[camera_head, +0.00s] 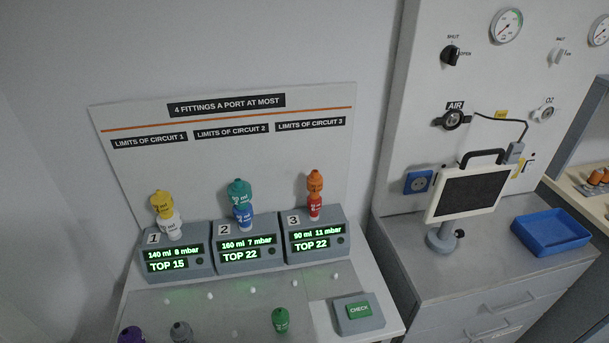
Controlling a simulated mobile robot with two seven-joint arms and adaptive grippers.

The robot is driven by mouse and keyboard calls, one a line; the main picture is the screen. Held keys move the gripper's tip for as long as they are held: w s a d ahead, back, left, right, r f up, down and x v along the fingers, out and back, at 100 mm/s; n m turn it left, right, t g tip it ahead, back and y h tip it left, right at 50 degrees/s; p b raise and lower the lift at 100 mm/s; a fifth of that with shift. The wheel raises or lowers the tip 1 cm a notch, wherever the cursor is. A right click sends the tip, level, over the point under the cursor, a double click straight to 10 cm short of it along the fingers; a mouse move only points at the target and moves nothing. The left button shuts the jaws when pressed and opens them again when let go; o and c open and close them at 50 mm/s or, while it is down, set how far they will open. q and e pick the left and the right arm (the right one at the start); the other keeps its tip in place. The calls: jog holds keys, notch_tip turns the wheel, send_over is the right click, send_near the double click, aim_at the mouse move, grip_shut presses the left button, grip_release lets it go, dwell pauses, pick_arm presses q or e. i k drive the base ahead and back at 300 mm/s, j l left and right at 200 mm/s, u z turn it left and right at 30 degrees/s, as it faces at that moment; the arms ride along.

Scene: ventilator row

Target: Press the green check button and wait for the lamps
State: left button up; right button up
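The green CHECK button (359,310) sits on a grey box (368,325) at the table's front right. Three grey units stand in a row behind it. Unit 1 (200,275) reads 140 ml 8 mbar, TOP 15, with yellow (162,202) and white (170,225) fittings stacked. Unit 2 (273,266) reads 160 ml 7 mbar, TOP 22, with teal (240,190) and blue (243,217) fittings. Unit 3 (331,253) reads 90 ml 11 mbar, TOP 22, with orange (314,182) and red (315,208) fittings. Small round dots beside the displays look dark. Neither gripper is in view.
Loose purple (131,335), grey (181,332) and green (280,320) fittings stand at the table's front, among several small white dots. A limits board (230,150) rises behind. Right are a cabinet with a monitor (472,192) and a blue tray (549,249).

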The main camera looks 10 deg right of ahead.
aim_at(363, 308)
jog(key=z, duration=0.9)
